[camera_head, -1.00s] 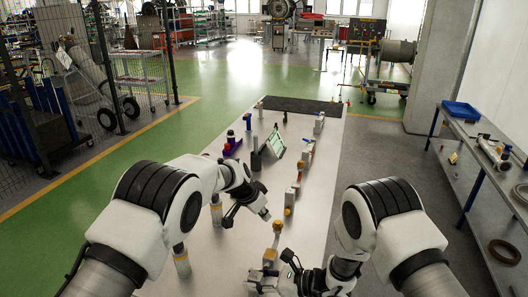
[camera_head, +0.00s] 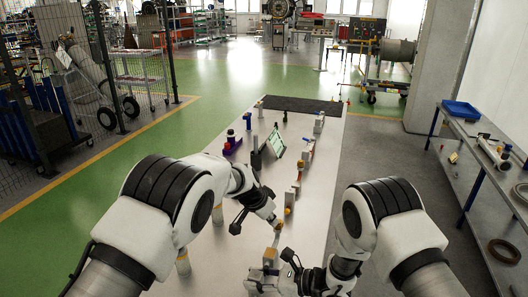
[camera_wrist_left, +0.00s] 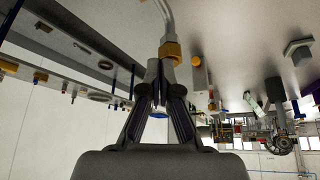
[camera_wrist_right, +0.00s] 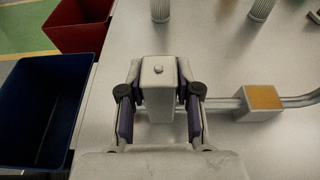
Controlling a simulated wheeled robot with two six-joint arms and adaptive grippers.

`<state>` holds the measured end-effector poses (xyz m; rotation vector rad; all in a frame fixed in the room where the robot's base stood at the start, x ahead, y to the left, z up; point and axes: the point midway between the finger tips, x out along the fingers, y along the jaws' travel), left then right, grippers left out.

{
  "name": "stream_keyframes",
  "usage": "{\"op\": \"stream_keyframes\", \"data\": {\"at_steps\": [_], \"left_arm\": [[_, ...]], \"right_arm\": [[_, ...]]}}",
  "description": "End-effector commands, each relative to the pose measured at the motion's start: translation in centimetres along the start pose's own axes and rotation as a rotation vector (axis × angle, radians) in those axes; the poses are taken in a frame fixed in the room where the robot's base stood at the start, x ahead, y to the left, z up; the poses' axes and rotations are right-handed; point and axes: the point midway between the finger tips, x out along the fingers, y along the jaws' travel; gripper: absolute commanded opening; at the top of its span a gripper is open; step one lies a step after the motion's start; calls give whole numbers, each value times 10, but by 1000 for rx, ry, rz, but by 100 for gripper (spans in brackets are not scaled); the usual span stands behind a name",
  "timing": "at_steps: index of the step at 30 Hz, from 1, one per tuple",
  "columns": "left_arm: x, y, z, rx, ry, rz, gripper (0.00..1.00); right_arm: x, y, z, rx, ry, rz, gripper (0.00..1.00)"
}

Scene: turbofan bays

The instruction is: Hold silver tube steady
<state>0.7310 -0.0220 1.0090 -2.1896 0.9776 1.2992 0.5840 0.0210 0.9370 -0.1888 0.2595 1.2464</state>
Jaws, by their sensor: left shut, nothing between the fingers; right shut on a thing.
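The silver tube (camera_wrist_right: 225,103) runs sideways in the right wrist view, through a block with an orange top (camera_wrist_right: 262,98), and bends at far right. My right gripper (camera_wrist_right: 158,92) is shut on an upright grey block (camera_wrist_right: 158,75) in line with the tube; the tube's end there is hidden. In the left wrist view the tube (camera_wrist_left: 165,14) curves down to a brass-coloured nut (camera_wrist_left: 170,50). My left gripper (camera_wrist_left: 160,75) is shut and empty, its tips right at the nut; I cannot tell whether they touch. The nut also shows in the head view (camera_head: 277,227).
A blue bin (camera_wrist_right: 38,110) and a red bin (camera_wrist_right: 78,22) stand beside the table edge in the right wrist view. Ribbed posts (camera_wrist_right: 262,9) stand on the table. A tilted tablet (camera_head: 276,143) and several small parts stand farther along the long table (camera_head: 245,200).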

Motion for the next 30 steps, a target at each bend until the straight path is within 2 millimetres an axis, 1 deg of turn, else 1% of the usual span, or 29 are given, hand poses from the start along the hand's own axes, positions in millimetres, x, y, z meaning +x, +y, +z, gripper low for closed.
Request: {"op": "stream_keyframes", "data": {"at_steps": [3,6,9,30], "left_arm": [[16,0,9,-1,-1,1,0],[25,0,14,-1,-1,0,0],[30,0,16,0,0,0,0],[32,-2,14,2,0,0,0]], "right_arm": [[0,0,0,1,1,0,0],[0,0,0,1,1,0,0],[0,0,0,1,1,0,0],[0,0,0,1,1,1,0]]}}
